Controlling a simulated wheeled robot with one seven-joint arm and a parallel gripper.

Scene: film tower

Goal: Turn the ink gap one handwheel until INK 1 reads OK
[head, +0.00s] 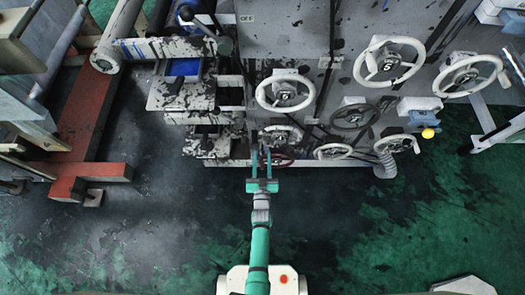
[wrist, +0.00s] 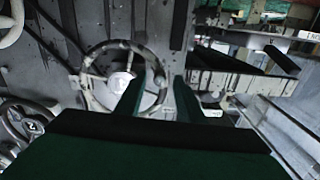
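My gripper (head: 262,152) reaches up to the lower left of the machine's handwheel group, its two fingers apart. No label naming ink gap one and no INK 1 reading is legible.
More handwheels surround this spot: a large white one (head: 262,101) above, a dark one (head: 354,128) and a low white one (head: 333,152) to the right. A blue block with a yellow knob (head: 428,133) is farther right. A red beam (head: 70,185) lies left. Green floor in front is free.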

